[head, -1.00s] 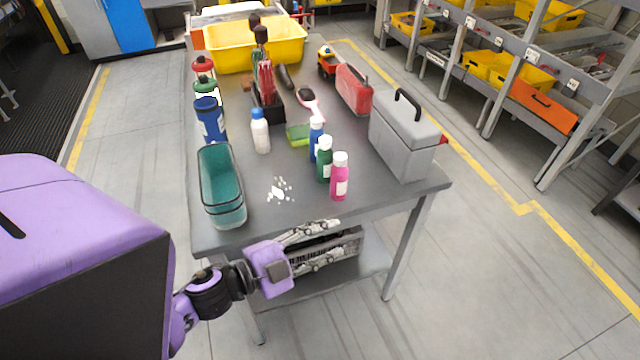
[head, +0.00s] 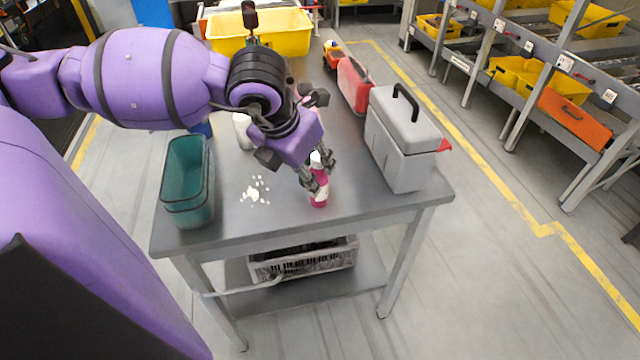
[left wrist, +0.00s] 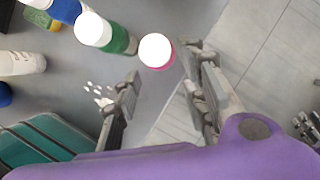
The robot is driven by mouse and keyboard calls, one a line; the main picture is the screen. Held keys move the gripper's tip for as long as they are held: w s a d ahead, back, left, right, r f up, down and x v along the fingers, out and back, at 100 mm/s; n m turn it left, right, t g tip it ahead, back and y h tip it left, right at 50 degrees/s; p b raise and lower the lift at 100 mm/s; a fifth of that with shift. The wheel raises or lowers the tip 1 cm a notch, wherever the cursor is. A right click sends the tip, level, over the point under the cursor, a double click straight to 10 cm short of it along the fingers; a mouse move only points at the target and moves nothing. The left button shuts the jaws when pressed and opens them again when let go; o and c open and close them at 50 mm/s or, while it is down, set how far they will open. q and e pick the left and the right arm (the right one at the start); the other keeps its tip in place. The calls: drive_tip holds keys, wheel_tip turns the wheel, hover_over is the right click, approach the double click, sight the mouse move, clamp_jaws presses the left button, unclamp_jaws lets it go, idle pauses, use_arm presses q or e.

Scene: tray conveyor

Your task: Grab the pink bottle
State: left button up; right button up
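The pink bottle (head: 319,199) with a white cap stands upright near the table's front right. My left gripper (head: 313,178) is over it, fingers pointing down, and partly hides it in the head view. In the left wrist view the bottle's white cap (left wrist: 156,50) shows at the mouth of the open fingers (left wrist: 158,68), closer to the right finger. Whether a finger touches it I cannot tell. My right gripper is not in view.
A green bottle (left wrist: 122,41) stands close beside the pink one, with a blue bottle (left wrist: 65,10) beyond. A grey toolbox (head: 398,150) stands right. The table's front edge is close.

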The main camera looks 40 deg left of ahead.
use_arm(q)
drive_tip(key=x, duration=0.9)
drive_tip(key=shift+b, duration=0.35)
drive_tip(key=shift+r, duration=0.1)
drive_tip(key=c, duration=0.9)
drive_tip(key=shift+c, duration=0.2)
